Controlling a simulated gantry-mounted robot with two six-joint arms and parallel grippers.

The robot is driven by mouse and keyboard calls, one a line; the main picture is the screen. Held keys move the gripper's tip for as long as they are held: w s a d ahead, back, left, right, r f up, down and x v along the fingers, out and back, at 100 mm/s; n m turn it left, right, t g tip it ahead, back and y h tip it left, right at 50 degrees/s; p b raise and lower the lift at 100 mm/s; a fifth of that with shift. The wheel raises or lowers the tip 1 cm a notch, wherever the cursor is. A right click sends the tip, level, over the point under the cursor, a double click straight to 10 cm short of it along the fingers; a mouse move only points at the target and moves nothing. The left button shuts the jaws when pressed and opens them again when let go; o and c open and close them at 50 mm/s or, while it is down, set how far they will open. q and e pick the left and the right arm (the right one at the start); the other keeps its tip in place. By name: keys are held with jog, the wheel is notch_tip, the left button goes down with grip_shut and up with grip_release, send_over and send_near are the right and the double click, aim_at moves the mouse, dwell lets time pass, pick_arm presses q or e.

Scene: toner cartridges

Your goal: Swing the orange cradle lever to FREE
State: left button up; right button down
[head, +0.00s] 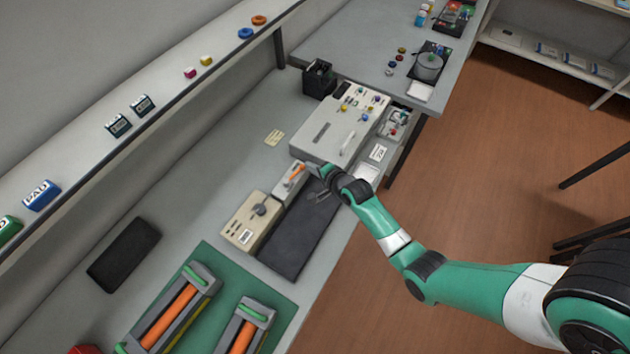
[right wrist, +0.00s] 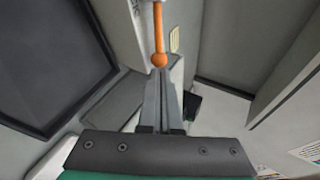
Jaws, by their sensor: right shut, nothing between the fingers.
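The orange cradle lever (head: 296,171) sits on a small light-coloured block (head: 283,190) in the middle of the bench in the head view. In the right wrist view the lever (right wrist: 159,36) is an orange rod with a round ball end, straight ahead of my fingers. My right gripper (head: 312,168) is at the lever's right side in the head view. Its fingers (right wrist: 158,78) are shut with nothing between them, their tips at the ball end. I cannot tell whether they touch it. No FREE marking is readable. My left gripper is not in view.
A beige box with a dark knob (head: 244,230) and a dark flat panel (head: 290,245) lie beside the lever block. A light control box (head: 320,145) stands behind. A green mat (head: 215,290) holds grey-and-orange cartridges (head: 170,315). A black slab (head: 124,254) lies at left.

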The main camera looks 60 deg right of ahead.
dwell(0.5)
jog(key=shift+s+a+p, duration=0.3)
jog(key=shift+a+p, duration=0.25)
jog(key=shift+a, duration=0.2)
jog(key=s+d+r+p, duration=0.1)
jog(key=s+r+p, duration=0.4)
jog(key=s, duration=0.6)
notch_tip(320, 180, up, 3)
jog(key=shift+s+f+p, duration=0.15)
jog(key=shift+s+p, duration=0.2)
jog(key=shift+s, duration=0.05)
